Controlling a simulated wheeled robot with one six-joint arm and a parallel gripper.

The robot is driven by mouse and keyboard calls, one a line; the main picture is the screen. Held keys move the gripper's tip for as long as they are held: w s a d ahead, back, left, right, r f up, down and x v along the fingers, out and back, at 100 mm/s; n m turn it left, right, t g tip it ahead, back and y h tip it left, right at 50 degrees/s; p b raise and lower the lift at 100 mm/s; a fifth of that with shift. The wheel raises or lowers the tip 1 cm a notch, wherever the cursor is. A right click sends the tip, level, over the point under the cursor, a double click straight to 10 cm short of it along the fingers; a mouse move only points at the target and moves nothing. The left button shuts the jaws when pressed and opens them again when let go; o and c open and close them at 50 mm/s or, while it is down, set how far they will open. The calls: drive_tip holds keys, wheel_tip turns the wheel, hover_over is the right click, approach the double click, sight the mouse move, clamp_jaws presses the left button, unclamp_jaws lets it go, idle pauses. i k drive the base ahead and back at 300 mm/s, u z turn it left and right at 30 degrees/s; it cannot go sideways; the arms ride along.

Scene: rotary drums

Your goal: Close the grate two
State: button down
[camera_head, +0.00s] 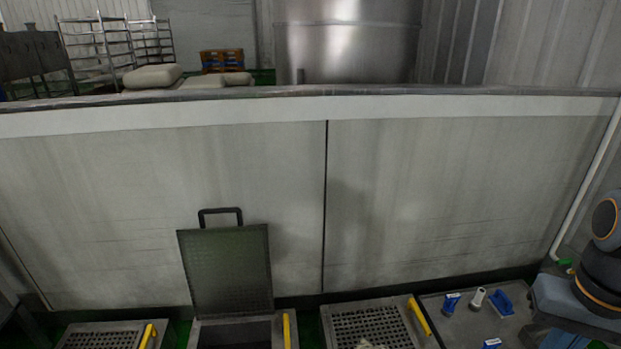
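Three floor units with grates show along the bottom of the view. The middle one has its grate (226,268) standing open, tilted up near upright against the wall side, with a black handle (220,211) at its top edge. The dark opening below it is partly cut off by the frame's bottom edge. The left grate (105,341) and the right grate (372,327) lie flat and closed. No number marks are readable on them. My gripper is not in view; only part of my arm (604,250) shows at the right edge.
Yellow bars (287,330) stand beside the grates. A grey tray (462,335) at right holds blue items (501,302) and a white one (478,299). A low wall (420,190) runs behind. A white pipe (588,185) slants down at right.

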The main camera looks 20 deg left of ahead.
sight(241, 228)
drive_tip(key=u, duration=1.8)
